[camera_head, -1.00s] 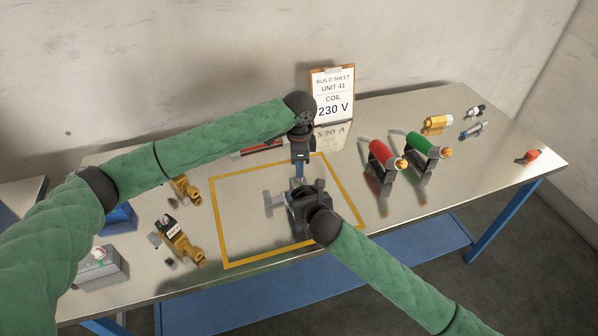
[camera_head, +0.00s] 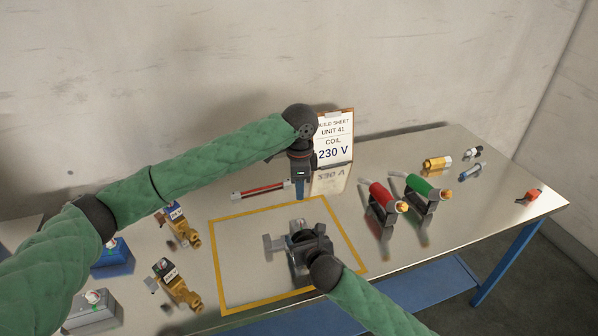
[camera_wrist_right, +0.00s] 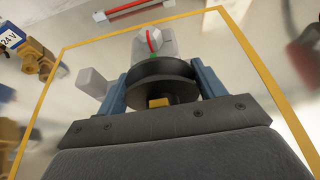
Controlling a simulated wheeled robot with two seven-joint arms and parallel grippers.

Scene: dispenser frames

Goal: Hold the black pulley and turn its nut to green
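The black pulley (camera_wrist_right: 160,80) sits in the middle of the right wrist view, a dark grooved disc on a grey fixture (camera_wrist_right: 172,46). The blue fingers of my right gripper (camera_wrist_right: 160,92) stand against both its sides, shut on it. Beyond the disc is a small white and red round piece (camera_wrist_right: 153,40), with a little green below it; I cannot tell if this is the nut. In the head view my right gripper (camera_head: 308,240) largely hides the pulley. My left gripper (camera_head: 300,190) points down above and behind the fixture, apart from it; its finger gap is not visible.
A yellow outline (camera_head: 219,265) surrounds the fixture. Brass valves (camera_head: 183,292) lie left, with blue (camera_head: 112,262) and grey (camera_head: 92,310) boxes beyond. Red (camera_head: 383,196) and green (camera_head: 420,186) cylinders stand right.

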